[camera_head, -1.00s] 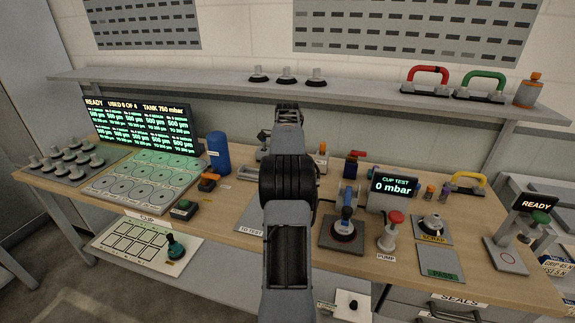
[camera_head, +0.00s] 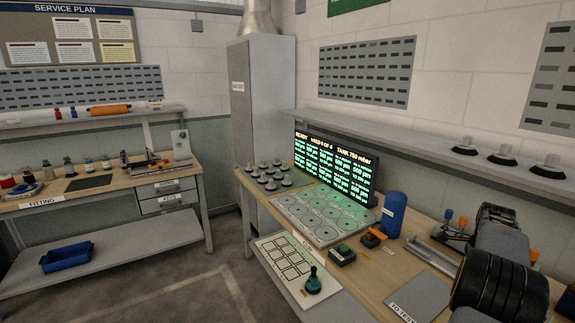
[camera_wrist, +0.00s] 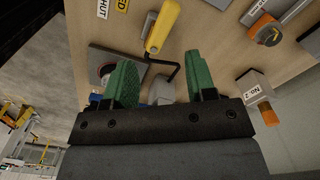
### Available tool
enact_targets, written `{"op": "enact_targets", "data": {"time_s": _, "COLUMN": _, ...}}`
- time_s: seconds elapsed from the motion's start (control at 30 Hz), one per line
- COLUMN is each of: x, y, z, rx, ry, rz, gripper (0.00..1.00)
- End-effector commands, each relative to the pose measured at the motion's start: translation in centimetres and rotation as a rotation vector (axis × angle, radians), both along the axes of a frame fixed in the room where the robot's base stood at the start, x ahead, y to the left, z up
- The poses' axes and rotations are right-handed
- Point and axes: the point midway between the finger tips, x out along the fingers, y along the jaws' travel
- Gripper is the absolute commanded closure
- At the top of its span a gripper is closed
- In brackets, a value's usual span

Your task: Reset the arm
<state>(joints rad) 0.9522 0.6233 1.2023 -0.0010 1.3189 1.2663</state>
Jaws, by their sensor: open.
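My gripper (camera_wrist: 160,76) shows in the wrist view with its two green fingers spread apart and nothing held between them. Wooden bench top (camera_wrist: 215,30) lies beyond the fingers. A yellow handle (camera_wrist: 162,28) and a bent black rod show past and between the fingertips; I cannot tell how far away they are. In the head view my arm fills the lower right corner, and its gripper end cannot be made out.
The bench carries a lit screen (camera_head: 335,167), a plate of round discs (camera_head: 322,214), a blue cylinder (camera_head: 393,215) and small switch boxes. A shelf (camera_head: 420,140) with black cups runs above. A second bench (camera_head: 105,192) stands at left, with open floor between.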

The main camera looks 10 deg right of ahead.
Motion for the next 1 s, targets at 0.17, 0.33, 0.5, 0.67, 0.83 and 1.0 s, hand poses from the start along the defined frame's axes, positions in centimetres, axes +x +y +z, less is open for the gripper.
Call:
{"op": "enact_targets", "data": {"time_s": 0.17, "x": 1.2, "y": 10.0, "z": 0.4, "rx": -0.031, "ry": -0.016, "rz": 0.703, "gripper": 0.49}}
{"op": "enact_targets", "data": {"time_s": 0.33, "x": 0.8, "y": 22.4, "z": 1.5, "rx": -0.105, "ry": -0.036, "rz": 1.339, "gripper": 0.49}}
{"op": "enact_targets", "data": {"time_s": 0.5, "x": -2.3, "y": 32.7, "z": 1.6, "rx": -0.194, "ry": -0.061, "rz": 1.794, "gripper": 0.49}}
{"op": "enact_targets", "data": {"time_s": 0.67, "x": -5.6, "y": 38.9, "z": 1.4, "rx": -0.268, "ry": -0.102, "rz": 2.010, "gripper": 0.49}}
{"op": "enact_targets", "data": {"time_s": 0.83, "x": -7.3, "y": 42.6, "z": 2.5, "rx": -0.346, "ry": -0.158, "rz": 2.130, "gripper": 0.49}}
{"op": "enact_targets", "data": {"time_s": 1.0, "x": -7.4, "y": 44.2, "z": 3.8, "rx": -0.401, "ry": -0.199, "rz": 2.185, "gripper": 0.49}}
